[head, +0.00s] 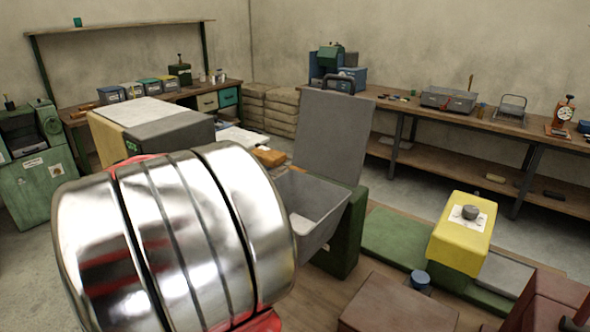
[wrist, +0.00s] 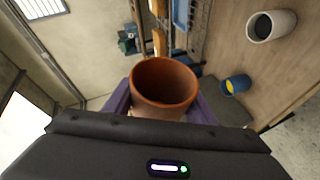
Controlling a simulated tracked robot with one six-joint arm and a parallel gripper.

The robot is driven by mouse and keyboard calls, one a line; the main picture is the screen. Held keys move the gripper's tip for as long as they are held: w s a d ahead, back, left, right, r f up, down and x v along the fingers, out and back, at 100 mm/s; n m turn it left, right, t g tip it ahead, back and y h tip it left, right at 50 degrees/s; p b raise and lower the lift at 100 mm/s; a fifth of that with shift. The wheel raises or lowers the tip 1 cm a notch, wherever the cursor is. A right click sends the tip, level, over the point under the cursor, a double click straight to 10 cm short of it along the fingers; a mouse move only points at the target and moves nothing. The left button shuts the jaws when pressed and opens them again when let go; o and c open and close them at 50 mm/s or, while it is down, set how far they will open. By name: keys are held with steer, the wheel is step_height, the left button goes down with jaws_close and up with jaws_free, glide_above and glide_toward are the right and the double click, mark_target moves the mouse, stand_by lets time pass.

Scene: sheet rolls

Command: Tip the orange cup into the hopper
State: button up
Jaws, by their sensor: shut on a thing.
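The orange cup (wrist: 164,108) shows in the wrist view, its round mouth visible and its inside brown; I cannot make out any contents. My gripper (wrist: 162,98) is shut on it, with a purple finger on each side of the cup. In the head view the hopper (head: 328,222) is a grey open bin with a raised grey lid (head: 330,138) beside a green body. A pale patch shows inside it. The cup and my gripper do not show in the head view, where a shiny part of my arm fills the lower left, so the cup's distance from the hopper is unclear.
A yellow block with a grey knob (head: 462,235) stands right of the hopper, near a small blue cup (head: 420,280). Reddish-brown boxes (head: 395,305) lie in front. The wrist view shows a white cup (wrist: 270,26) and a blue cup with yellow inside (wrist: 236,86).

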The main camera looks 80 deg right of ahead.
steer(key=s+d+r+m+g+y, duration=0.1)
steer(key=s+d+g, duration=0.1)
steer(key=s, duration=0.8)
steer(key=s+d+r+m+g, duration=0.2)
steer(key=s+d+g, duration=0.1)
steer(key=s, duration=0.8)
steer(key=shift+s+d+r+m+y, duration=0.25)
steer(key=shift+d+r+m+y, duration=0.05)
steer(key=shift+d+y, duration=0.15)
steer(key=shift+w, duration=0.15)
steer(key=shift+g, duration=0.4)
steer(key=shift+s+a+r+n+g+y, duration=0.35)
steer(key=shift+r+n+g+y, duration=0.25)
steer(key=shift+n+g+y, duration=0.85)
steer(key=shift+s+a+r+n+g+y, duration=0.5)
steer(key=shift+n+g+y, duration=0.45)
steer(key=shift+n+y, duration=0.95)
steer(key=shift+s+a+r+n+g+y, duration=0.25)
steer(key=shift+r+n+g+y, duration=0.4)
steer(key=shift+n+g+y, duration=1)
steer(key=shift+n+t+h, duration=0.35)
steer(key=shift+n+t, duration=0.05)
steer(key=shift+t, duration=0.05)
